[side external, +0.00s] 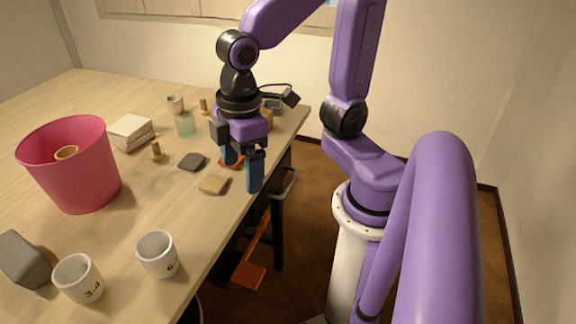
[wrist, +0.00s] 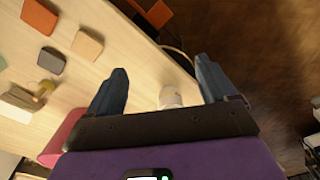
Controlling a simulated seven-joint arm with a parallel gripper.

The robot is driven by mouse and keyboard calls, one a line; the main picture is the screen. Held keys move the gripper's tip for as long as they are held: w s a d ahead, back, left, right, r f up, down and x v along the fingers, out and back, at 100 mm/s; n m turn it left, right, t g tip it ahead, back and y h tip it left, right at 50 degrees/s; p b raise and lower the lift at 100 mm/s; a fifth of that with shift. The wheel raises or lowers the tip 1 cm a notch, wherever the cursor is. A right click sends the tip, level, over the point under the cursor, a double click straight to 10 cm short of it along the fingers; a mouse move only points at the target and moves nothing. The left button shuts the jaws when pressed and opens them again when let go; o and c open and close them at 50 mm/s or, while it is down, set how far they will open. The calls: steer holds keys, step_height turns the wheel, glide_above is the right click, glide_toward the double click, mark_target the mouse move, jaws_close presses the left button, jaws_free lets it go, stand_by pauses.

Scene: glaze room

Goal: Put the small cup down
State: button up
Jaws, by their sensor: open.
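My gripper (side external: 242,176) hangs above the right edge of the table, fingers pointing down, open with nothing held. Its two blue fingers stand apart in the wrist view (wrist: 161,66). A white cup (side external: 157,254) with a dark mark stands upright near the table's front right edge, away from my gripper. Which one is the task's small cup I cannot tell. A pale cup (wrist: 171,97) shows beyond the fingers in the wrist view, partly hidden by my gripper.
A pink bin (side external: 72,172) stands at the left, with a grey block (side external: 24,259) in front. A dark tile (side external: 192,162), a tan tile (side external: 213,184) and an orange tile (wrist: 40,16) lie near my gripper.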

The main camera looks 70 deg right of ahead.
steer(key=s+d+f+n, duration=0.1)
steer(key=s+d+f, duration=0.1)
steer(key=s+d, duration=0.3)
steer(key=shift+s+f+n, duration=0.3)
steer(key=shift+s+f, duration=0.1)
steer(key=shift+s, duration=0.55)
